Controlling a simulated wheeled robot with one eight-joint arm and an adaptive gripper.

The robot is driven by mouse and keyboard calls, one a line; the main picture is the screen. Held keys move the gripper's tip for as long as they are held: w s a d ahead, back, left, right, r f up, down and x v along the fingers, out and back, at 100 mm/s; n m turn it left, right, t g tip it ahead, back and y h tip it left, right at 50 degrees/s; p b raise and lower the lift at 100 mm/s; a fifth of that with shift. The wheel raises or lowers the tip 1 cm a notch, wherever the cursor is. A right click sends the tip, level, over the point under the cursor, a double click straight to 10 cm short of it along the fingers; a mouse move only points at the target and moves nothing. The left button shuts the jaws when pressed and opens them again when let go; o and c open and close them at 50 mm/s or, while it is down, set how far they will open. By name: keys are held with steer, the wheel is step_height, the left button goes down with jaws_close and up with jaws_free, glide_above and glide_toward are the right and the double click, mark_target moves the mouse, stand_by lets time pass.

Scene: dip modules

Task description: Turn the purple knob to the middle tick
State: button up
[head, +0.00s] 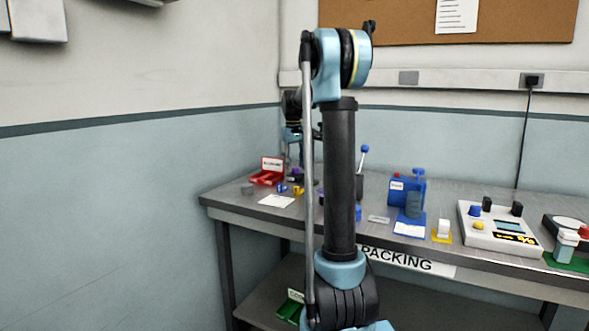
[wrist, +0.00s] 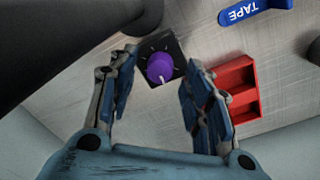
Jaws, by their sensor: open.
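The purple knob (wrist: 160,67) sits on a black square base (wrist: 172,48) with pale tick marks around it, in the wrist view. A white pointer line on the knob points toward the bottom of the picture. My gripper (wrist: 155,85) is open, with one blue-padded finger on each side of the knob and apart from it in the picture. Nothing is between the fingers but the view of the knob. In the head view the knob (head: 297,174) is small and partly hidden by my arm, near the table's back left.
A red bin (wrist: 238,90) stands close to the right finger in the wrist view; it also shows in the head view (head: 266,180). A blue piece marked TAPE (wrist: 250,8) lies beyond. Blue and white devices (head: 412,192) stand along the table to the right.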

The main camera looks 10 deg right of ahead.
steer(key=shift+f, duration=0.6)
jaws_close()
steer(key=shift+m, duration=0.3)
